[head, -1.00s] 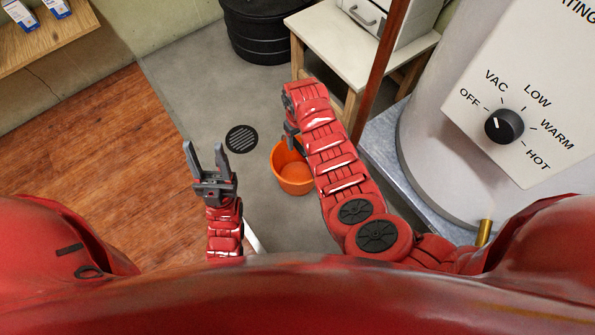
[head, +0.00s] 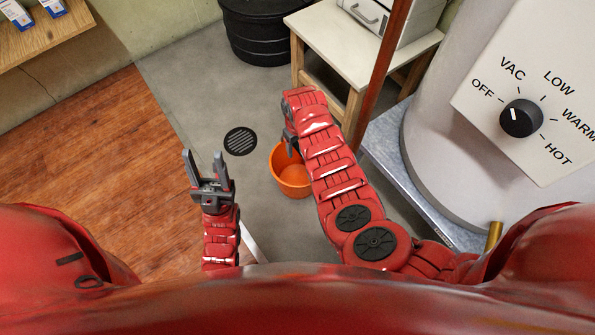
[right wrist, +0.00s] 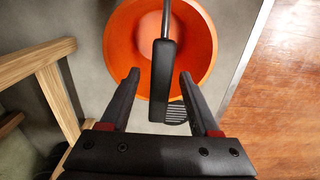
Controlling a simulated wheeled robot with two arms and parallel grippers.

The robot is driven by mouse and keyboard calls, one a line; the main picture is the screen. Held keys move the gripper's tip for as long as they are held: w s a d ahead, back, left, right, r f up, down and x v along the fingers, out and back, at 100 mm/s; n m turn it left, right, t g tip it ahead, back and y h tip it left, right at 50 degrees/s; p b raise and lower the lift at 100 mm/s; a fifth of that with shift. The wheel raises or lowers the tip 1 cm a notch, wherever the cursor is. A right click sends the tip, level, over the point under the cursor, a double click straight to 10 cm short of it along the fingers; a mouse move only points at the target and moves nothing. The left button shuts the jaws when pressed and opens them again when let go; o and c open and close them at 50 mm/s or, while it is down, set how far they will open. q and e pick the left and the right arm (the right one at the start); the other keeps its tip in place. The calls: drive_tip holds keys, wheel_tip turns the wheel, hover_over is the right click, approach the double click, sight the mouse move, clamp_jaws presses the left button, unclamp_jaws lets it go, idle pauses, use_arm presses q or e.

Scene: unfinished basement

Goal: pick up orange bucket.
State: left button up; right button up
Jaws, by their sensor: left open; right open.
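The orange bucket (head: 293,181) stands on the grey floor, partly hidden behind my right arm in the head view. In the right wrist view the bucket (right wrist: 205,45) is seen from above, and it looks empty. Its handle stands up toward the camera, with a dark grip (right wrist: 163,80) on a metal rod. My right gripper (head: 290,143) is over the bucket's rim; in the right wrist view its open fingers (right wrist: 159,78) lie on either side of the dark grip, with gaps on both sides. My left gripper (head: 204,157) is open and empty, left of the bucket.
A floor drain (head: 240,141) lies beyond the bucket. A white-topped wooden table (head: 335,45) stands behind my right arm, with a black bin (head: 258,30) beside it. A large heater tank (head: 440,140) on a metal base is at right. Grey floor around the drain is clear.

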clamp_jaws()
idle(0.3)
idle(1.2)
